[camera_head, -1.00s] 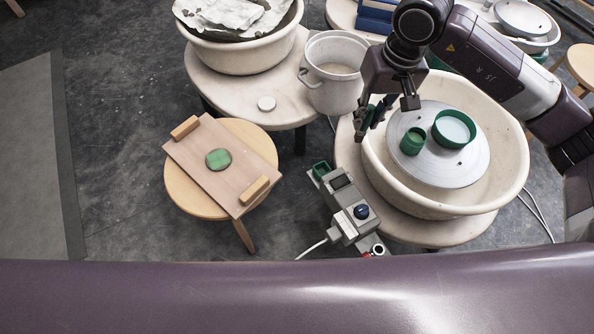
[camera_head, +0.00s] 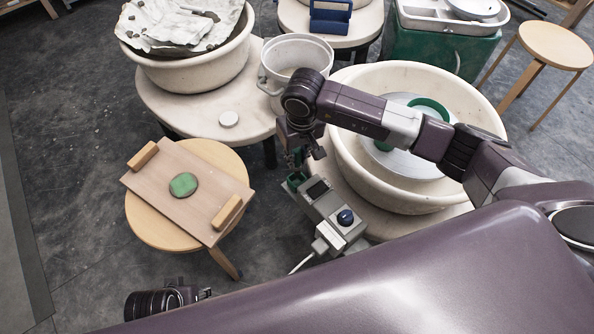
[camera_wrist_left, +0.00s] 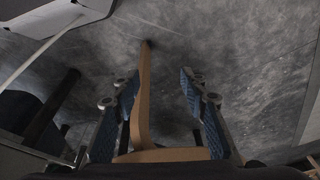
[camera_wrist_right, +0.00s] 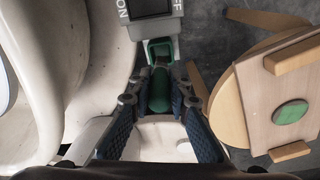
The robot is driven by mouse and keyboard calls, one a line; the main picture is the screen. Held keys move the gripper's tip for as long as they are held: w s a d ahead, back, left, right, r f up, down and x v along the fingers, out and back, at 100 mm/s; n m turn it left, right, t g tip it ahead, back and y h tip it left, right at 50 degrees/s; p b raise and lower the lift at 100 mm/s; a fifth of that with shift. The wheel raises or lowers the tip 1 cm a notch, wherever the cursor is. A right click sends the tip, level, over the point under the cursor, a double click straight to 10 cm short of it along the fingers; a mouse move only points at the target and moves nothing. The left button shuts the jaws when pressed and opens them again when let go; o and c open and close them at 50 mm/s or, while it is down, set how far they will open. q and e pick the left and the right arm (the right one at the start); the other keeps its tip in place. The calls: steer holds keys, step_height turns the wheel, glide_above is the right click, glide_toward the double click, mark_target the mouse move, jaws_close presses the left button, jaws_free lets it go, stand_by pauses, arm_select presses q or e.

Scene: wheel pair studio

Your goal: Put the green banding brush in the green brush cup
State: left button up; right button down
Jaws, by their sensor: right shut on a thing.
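My right gripper (camera_head: 303,160) is shut on the green banding brush (camera_wrist_right: 158,92), which shows between its fingers in the right wrist view. The green brush cup (camera_wrist_right: 161,48) is a small square-mouthed holder at the end of the grey control box; it also shows in the head view (camera_head: 295,180). The gripper is right at the cup, above it in the head view. The brush's far end reaches the cup's near rim in the right wrist view; I cannot tell whether it is inside. My left gripper (camera_wrist_left: 158,85) is open and empty, low over the floor.
The grey control box (camera_head: 330,205) has a blue knob and stands beside the cream wheel basin (camera_head: 460,195). A round stool (camera_head: 150,215) with a wooden board (camera_head: 165,185) and green disc is to the left. A white bucket (camera_head: 275,95) stands behind the gripper.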

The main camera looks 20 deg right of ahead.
mark_target(298, 166)
step_height(298, 166, down, 6)
steer(key=shift+f+b, duration=0.15)
steer(key=shift+b, duration=0.25)
arm_select(q)
step_height(298, 166, up, 3)
steer(key=shift+r, duration=0.2)
steer(key=shift+r, duration=0.1)
arm_select(e)
steer(key=shift+f, duration=0.1)
arm_select(q)
steer(key=shift+r, duration=0.4)
arm_select(e)
steer(key=c, duration=1.8)
jaws_free()
arm_select(q)
steer(key=shift+r, duration=0.1)
